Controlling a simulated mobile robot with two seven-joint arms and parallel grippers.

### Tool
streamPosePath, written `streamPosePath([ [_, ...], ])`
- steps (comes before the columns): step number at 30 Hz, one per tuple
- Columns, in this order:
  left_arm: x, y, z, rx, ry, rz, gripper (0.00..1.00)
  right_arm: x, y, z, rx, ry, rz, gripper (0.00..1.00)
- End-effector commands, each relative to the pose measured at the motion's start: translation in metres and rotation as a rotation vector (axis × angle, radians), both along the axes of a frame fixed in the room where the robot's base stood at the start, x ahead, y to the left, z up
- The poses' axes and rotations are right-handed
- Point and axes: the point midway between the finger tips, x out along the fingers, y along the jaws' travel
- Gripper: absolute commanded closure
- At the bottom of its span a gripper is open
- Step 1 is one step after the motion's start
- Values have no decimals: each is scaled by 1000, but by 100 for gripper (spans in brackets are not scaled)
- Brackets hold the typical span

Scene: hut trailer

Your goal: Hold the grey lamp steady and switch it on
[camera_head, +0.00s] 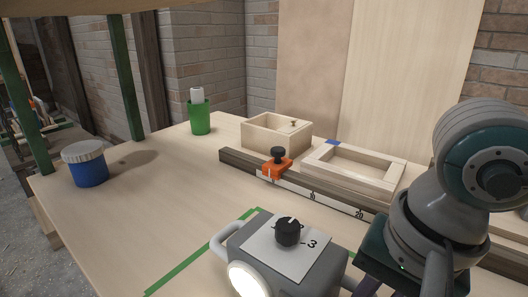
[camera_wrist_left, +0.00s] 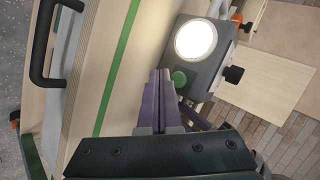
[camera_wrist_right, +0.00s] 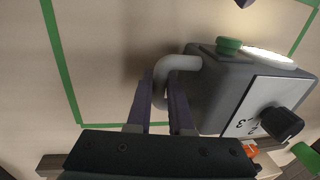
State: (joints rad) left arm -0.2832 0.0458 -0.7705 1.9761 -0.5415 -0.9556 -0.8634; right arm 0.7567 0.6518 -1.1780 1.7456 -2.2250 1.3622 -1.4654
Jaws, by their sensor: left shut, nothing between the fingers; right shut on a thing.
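The grey lamp (camera_head: 262,252) stands on the workbench with its round lens (camera_head: 249,281) bright white, as in the left wrist view (camera_wrist_left: 195,40). A black knob (camera_head: 288,231) sits on its white numbered plate, near the 3. A green button (camera_wrist_left: 179,79) is on the lamp's body beside the lens. My right gripper (camera_wrist_right: 161,90) is shut on the lamp's grey handle (camera_wrist_right: 180,63). My left gripper (camera_wrist_left: 164,76) is shut and empty; its tips are close to the green button, a little apart from it in the right wrist view. The head view does not show my left gripper.
Green tape (camera_head: 190,262) marks the bench around the lamp. Behind it are a rail (camera_head: 237,160) with an orange clamp (camera_head: 277,167), a wooden box (camera_head: 260,133) and a wooden frame (camera_head: 385,182). A blue jar (camera_head: 88,172) and green cup (camera_head: 199,118) stand left.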

Motion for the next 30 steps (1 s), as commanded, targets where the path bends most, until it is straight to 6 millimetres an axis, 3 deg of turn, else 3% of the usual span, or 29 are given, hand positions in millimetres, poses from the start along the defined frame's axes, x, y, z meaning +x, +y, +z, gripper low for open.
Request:
streamPosePath([
  [12, -34, 30, 0, 2, 2, 0, 100, 0, 0, 0, 0, -1, 0, 100],
  [22, -38, 34, 0, 0, 0, 0, 100, 0, 0, 0, 1, -1, 0, 100],
  [23, -38, 34, 0, 0, 0, 0, 100, 0, 0, 0, 0, -1, 0, 80],
  [30, -38, 33, 0, -1, 0, -1, 100, 0, 0, 0, 0, -1, 0, 53],
])
